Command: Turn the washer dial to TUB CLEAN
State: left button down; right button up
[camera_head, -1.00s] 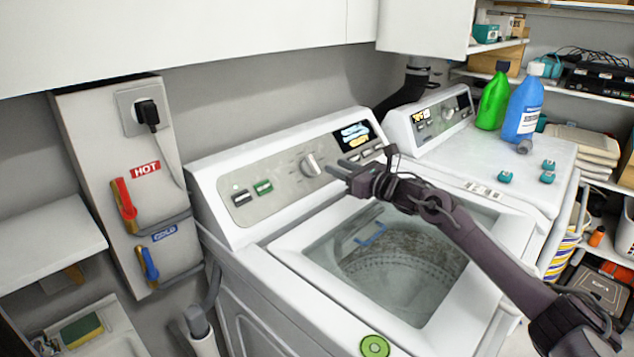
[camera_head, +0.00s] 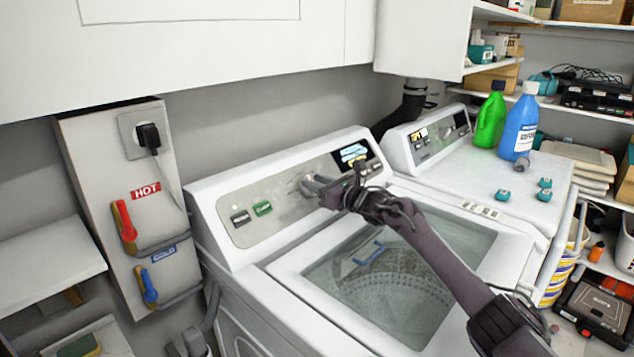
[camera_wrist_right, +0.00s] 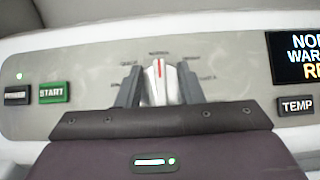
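The washer dial (camera_wrist_right: 159,84) is a white knob with a red pointer line, upright at a label that looks like NORMAL. Small labels ring it; the one at the lower right (camera_wrist_right: 207,78) is too blurred to read surely. My right gripper (camera_head: 312,184) is at the dial on the washer's panel (camera_head: 285,200). In the right wrist view its two grey fingers (camera_wrist_right: 158,88) stand on either side of the knob, seemingly with slight gaps; firm contact cannot be made out. The gripper hides the knob's lower part. My left gripper is not in view.
A display (camera_wrist_right: 297,58) and TEMP button (camera_wrist_right: 297,105) are right of the dial; a green START button (camera_wrist_right: 54,93) is left. The washer lid glass (camera_head: 400,290) lies below my arm. A dryer (camera_head: 480,170) with green (camera_head: 491,118) and blue (camera_head: 521,125) bottles stands right.

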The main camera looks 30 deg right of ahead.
grip_shut()
jog(key=shift+m+h, duration=0.3)
